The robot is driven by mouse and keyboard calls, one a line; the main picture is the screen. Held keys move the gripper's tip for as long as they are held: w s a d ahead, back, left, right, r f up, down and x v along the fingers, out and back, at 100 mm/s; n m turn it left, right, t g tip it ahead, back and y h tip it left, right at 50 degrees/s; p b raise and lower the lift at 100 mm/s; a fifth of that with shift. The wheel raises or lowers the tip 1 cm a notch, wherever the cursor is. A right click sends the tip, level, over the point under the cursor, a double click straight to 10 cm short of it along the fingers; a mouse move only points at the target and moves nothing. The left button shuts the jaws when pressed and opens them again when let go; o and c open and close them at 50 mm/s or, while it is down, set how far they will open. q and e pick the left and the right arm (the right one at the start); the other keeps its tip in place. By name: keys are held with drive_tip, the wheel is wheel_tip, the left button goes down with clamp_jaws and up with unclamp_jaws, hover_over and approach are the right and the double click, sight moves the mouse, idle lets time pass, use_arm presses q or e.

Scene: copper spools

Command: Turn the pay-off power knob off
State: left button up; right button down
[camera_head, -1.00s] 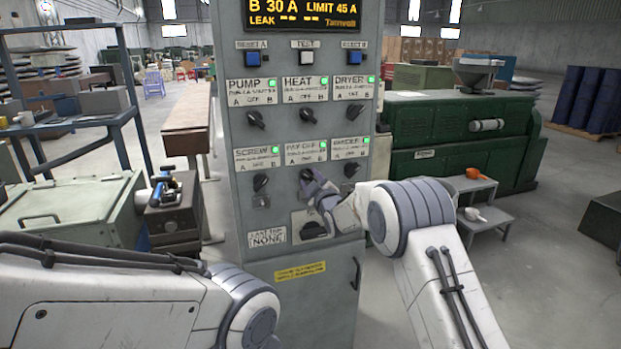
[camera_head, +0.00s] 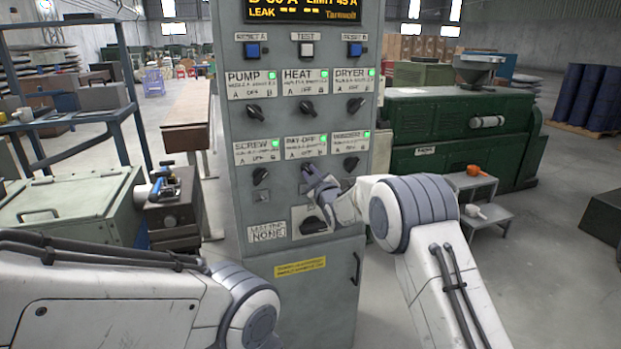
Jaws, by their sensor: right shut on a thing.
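The grey control cabinet (camera_head: 238,205) stands in front of me with two rows of labelled black knobs. The pay-off label (camera_head: 305,146) is in the middle of the lower row, with a lit green lamp (camera_head: 323,139). My right gripper (camera_head: 309,172) is at the pay-off knob just below that label, shut on it; the gripper hides most of the knob, so its pointing direction cannot be told. The screw knob (camera_head: 261,176) and the winder knob (camera_head: 351,163) are on either side. My left arm shows at lower left; its gripper is out of view.
Push buttons (camera_head: 306,49) line the panel top. A green machine (camera_head: 460,140) and a grey step stool (camera_head: 490,215) stand to the right.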

drive_tip(key=m+b, duration=0.2)
drive_tip(key=m, duration=0.1)
drive_tip(key=shift+f+b, duration=0.2)
drive_tip(key=shift+b, duration=0.15)
drive_tip(key=shift+r+m+b, duration=0.1)
drive_tip(key=shift+m+b, duration=0.85)
drive_tip(key=shift+m, duration=1.15)
drive_tip(key=c, duration=0.8)
unclamp_jaws()
drive_tip(key=shift+r, duration=0.1)
drive_tip(key=shift+d, duration=0.1)
drive_tip(key=shift+s+d+b, duration=0.2)
drive_tip(key=shift+s+b, duration=0.15)
drive_tip(key=shift+s, duration=0.2)
drive_tip(key=b+v, duration=0.2)
drive_tip(key=v, duration=0.7)
drive_tip(key=shift+s, duration=0.1)
